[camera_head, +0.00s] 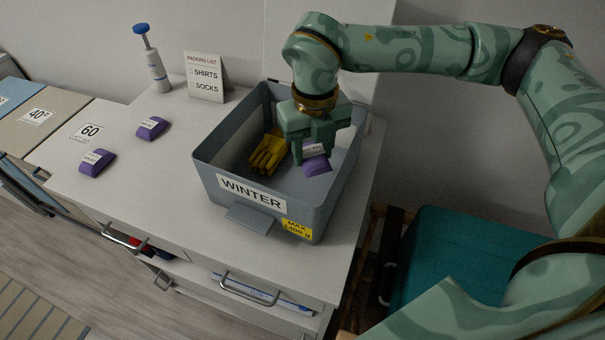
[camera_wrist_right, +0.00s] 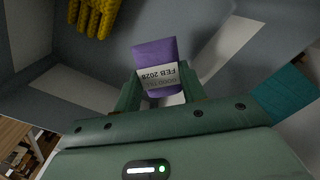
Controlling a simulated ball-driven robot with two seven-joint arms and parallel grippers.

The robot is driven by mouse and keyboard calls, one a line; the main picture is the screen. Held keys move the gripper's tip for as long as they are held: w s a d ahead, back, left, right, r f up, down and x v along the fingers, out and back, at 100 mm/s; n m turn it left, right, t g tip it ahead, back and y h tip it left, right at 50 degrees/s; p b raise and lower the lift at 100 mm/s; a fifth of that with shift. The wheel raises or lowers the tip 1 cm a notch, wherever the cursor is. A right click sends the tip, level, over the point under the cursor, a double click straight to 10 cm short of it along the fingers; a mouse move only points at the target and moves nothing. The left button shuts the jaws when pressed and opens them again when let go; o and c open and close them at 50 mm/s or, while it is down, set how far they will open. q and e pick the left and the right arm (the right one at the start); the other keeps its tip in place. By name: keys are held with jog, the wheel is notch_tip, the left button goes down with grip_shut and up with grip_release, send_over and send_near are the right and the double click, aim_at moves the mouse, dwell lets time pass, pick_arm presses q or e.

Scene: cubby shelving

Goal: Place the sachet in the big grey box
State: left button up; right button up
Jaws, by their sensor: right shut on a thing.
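The big grey box (camera_head: 215,166) stands on the white counter with a "WINTER" label and a yellow "MAX" label on its front. My right gripper (camera_head: 314,158) is inside the box's opening, at its right part, shut on a purple sachet (camera_head: 317,166). The sachet has a white label, which reads "FEB 2028" in the right wrist view (camera_wrist_right: 155,55). I cannot tell whether the sachet touches the box floor. A yellow glove (camera_head: 268,152) lies in the box, left of the gripper. My left gripper is not in view.
Two more purple sachets (camera_head: 152,128) (camera_head: 96,162) lie on the counter (camera_head: 150,190) left of the box. A pump bottle (camera_head: 157,70) and a packing list card (camera_head: 204,76) stand behind. A teal bin (camera_head: 455,255) is at the lower right.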

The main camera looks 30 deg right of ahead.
aim_at(312, 184)
notch_tip(312, 184, down, 7)
jog(key=shift+f+b, duration=0.1)
jog(key=shift+b, duration=0.85)
jog(key=o, duration=1)
jog(key=shift+c, duration=0.2)
notch_tip(312, 184, up, 12)
jog(key=p, duration=0.4)
jog(key=shift+r, duration=0.2)
